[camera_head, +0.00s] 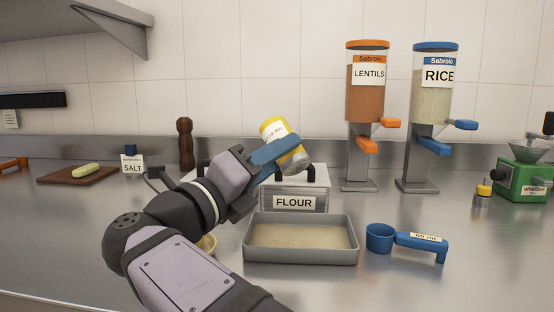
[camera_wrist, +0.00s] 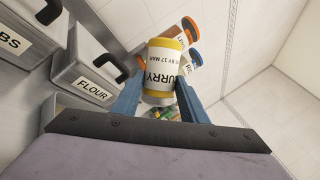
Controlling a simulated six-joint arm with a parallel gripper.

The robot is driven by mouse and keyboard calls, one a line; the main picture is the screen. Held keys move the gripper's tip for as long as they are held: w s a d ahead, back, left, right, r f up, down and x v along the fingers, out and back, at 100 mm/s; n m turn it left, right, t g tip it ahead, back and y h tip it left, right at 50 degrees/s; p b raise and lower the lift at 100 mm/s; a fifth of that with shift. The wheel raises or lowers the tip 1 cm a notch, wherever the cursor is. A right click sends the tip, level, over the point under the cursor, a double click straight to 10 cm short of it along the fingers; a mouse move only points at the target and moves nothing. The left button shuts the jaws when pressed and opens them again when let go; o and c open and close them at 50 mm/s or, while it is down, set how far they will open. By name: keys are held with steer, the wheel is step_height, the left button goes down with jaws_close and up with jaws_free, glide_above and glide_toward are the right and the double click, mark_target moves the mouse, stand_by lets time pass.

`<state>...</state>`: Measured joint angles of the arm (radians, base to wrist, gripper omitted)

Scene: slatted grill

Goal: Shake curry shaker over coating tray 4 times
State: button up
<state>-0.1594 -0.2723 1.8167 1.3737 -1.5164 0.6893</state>
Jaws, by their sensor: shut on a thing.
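The curry shaker (camera_head: 287,145) is a small yellow jar with a white label, held tilted above and behind the coating tray in the head view. My gripper (camera_head: 277,153) is shut on it with its blue fingers. In the wrist view the curry shaker (camera_wrist: 166,70) sits between the two fingers of my gripper (camera_wrist: 160,98), with part of the "CURRY" label showing upside down. The coating tray (camera_head: 301,258) is a grey rectangular tray on the counter, with a pale layer inside. The shaker's far end is partly hidden by the fingers.
A flour bin (camera_head: 318,184) stands right behind the tray. A blue measuring scoop (camera_head: 380,238) lies to its right. Lentil (camera_head: 365,110) and rice (camera_head: 434,110) dispensers stand behind. A yellowish bowl (camera_head: 207,244) is partly hidden by my arm. The right front counter is clear.

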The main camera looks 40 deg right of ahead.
steer(key=shift+f, duration=0.1)
step_height(320, 180, down, 7)
steer(key=b, duration=0.8)
step_height(320, 180, up, 7)
steer(key=p, duration=0.4)
steer(key=shift+p, duration=0.4)
